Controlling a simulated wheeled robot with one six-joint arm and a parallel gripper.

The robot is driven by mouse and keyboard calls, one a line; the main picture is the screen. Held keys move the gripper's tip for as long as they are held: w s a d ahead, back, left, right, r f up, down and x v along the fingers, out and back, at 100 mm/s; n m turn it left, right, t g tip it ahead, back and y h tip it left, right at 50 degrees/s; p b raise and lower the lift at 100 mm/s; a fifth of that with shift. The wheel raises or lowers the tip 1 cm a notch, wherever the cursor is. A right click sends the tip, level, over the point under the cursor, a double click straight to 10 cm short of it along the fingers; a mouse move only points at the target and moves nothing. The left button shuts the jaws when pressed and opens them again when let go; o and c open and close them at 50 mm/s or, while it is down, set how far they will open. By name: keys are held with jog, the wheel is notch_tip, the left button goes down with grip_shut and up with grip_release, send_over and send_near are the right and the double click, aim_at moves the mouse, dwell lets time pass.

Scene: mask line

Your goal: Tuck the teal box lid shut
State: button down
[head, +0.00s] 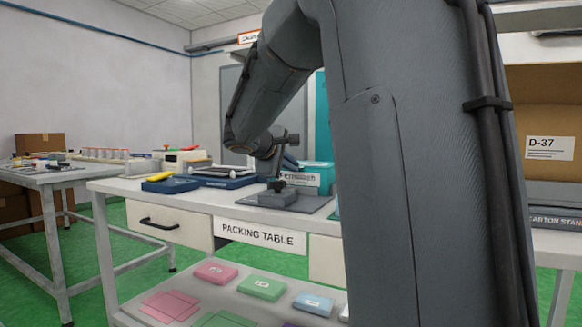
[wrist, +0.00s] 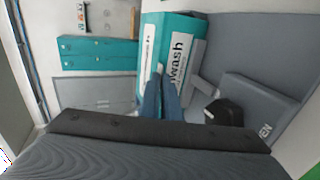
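The teal box (head: 320,172) stands on the packing table, partly hidden behind my arm in the head view. In the wrist view the teal box (wrist: 180,22) lies just ahead of my fingers, with a white label ending in "wash". I cannot tell how far its lid is open. My gripper (wrist: 163,82) has two blue fingers close together with nothing visible between them. Their tips overlap the box's labelled side in the wrist view; I cannot tell whether they touch. In the head view the fingers are small and partly hidden by my wrist.
A grey block with a black knob (wrist: 224,112) sits on a grey mat (head: 312,204), close to the box. A blue tray (head: 172,186) with a yellow item lies at the left of the packing table (head: 120,187). Flat coloured boxes (head: 262,287) lie on the lower shelf.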

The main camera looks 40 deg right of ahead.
jog(key=shift+f, duration=0.95)
jog(key=c, duration=2)
grip_release()
jog(key=shift+r, duration=0.1)
jog(key=shift+s+a+r, duration=0.1)
jog(key=shift+a, duration=0.1)
jog(key=p+v, duration=0.2)
jog(key=v, duration=0.5)
jog(key=shift+a+r, duration=0.2)
jog(key=shift+r, duration=0.05)
